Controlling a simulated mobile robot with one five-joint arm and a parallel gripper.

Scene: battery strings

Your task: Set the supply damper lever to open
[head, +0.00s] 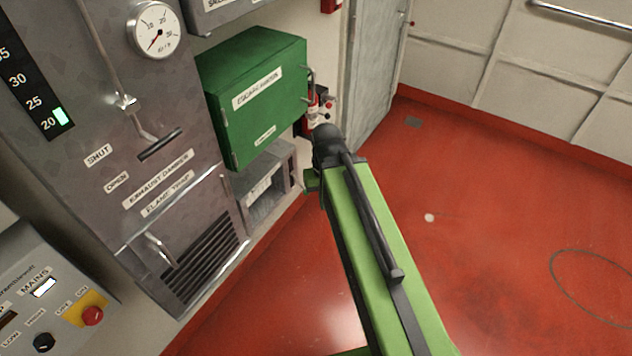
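No lever labelled supply damper shows in the head view. A lever with a dark grip (160,143) is on the grey panel at the left, above a label reading EXHAUST DAMPER (158,178). Its grip is close to the height of the SHUT label (98,155), to the right of it; the OPEN label (116,182) is lower. My green arm reaches up from the bottom of the view to a dark joint right of the green box. My gripper cannot be made out.
A green box (255,100) juts from the wall beside the grey panel. A control box (50,290) with a red button (92,316) is at lower left. A grey door (375,70) stands at the back. The red floor (500,200) at right is clear.

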